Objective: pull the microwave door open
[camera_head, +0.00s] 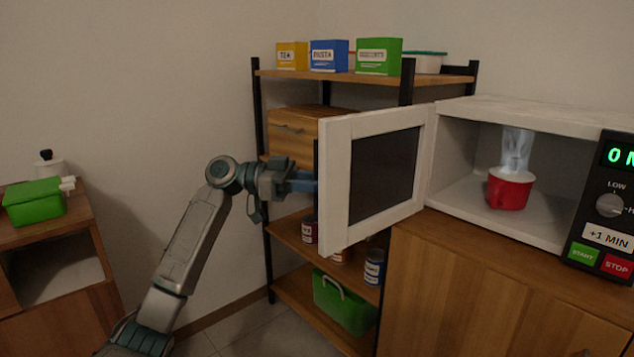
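The white microwave (535,110) stands on the wooden cabinet at the right. Its door (335,190), white-framed with a dark window, is swung wide open to the left and shows the interior. A dark strip, apparently the handle (316,158), shows at the door's left edge. My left gripper (306,182) reaches in from the left, its blue fingers at this strip. The door partly hides the fingertips, so I cannot tell whether they grip the handle. A steaming red cup (509,189) sits inside the microwave. My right gripper is out of view.
A shelf rack (285,232) behind the door holds boxes on top, cans and a green basket (341,302) below. A low wooden cabinet (72,235) at the left carries a green box (35,203). Open floor lies between the furniture.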

